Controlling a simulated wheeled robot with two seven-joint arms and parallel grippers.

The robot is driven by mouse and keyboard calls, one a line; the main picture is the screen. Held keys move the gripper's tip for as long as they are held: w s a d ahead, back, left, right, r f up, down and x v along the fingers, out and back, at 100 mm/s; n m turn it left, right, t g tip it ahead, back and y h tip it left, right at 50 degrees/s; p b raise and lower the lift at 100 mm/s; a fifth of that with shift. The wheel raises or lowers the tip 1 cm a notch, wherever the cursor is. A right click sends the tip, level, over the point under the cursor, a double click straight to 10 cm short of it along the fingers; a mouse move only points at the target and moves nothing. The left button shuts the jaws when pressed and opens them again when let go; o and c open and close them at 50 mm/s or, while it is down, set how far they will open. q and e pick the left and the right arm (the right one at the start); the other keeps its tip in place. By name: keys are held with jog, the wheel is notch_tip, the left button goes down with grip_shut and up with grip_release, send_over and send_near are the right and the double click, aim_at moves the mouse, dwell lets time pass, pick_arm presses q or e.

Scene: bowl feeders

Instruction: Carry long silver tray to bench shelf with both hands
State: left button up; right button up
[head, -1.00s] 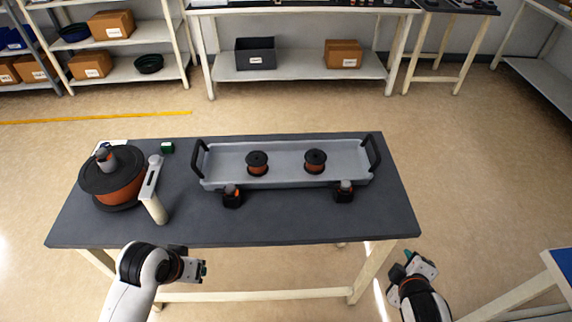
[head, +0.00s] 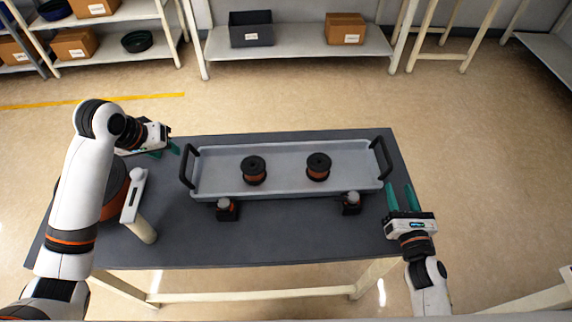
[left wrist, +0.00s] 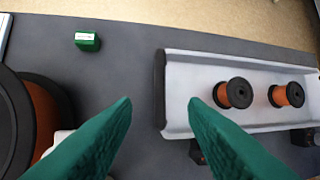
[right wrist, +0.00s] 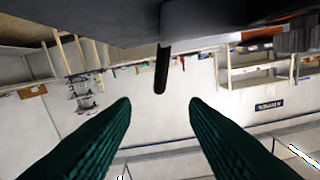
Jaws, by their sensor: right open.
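The long silver tray (head: 285,182) lies on the dark table, with a black handle at each end. Two copper-and-black spools, a left one (head: 254,170) and a right one (head: 318,167), stand in it. My left gripper (head: 168,151) is open and empty, left of the tray's left handle (head: 188,166). In the left wrist view that handle (left wrist: 160,88) shows beyond the spread green fingers. In the right wrist view a dark bar (right wrist: 162,70) hangs between the fingertips.
A bowl feeder (head: 113,190) with a pale post (head: 138,205) stands at the table's left, partly behind my left arm. Two small black devices (head: 227,209) (head: 350,203) sit along the tray's near side. A green block (left wrist: 87,41) lies at the back left. A shelf bench (head: 300,42) stands behind.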

aim_at(183, 159)
jog(key=shift+s, duration=0.1)
pick_arm(q)
jog(key=x, duration=1.2)
jog(key=shift+w+f, duration=0.1)
jog(key=shift+w, duration=0.05)
pick_arm(e)
jog(key=w, duration=1.2)
jog(key=shift+w+a+f, duration=0.1)
jog(key=shift+w+a, duration=0.15)
pick_arm(q)
grip_shut()
pick_arm(e)
grip_shut()
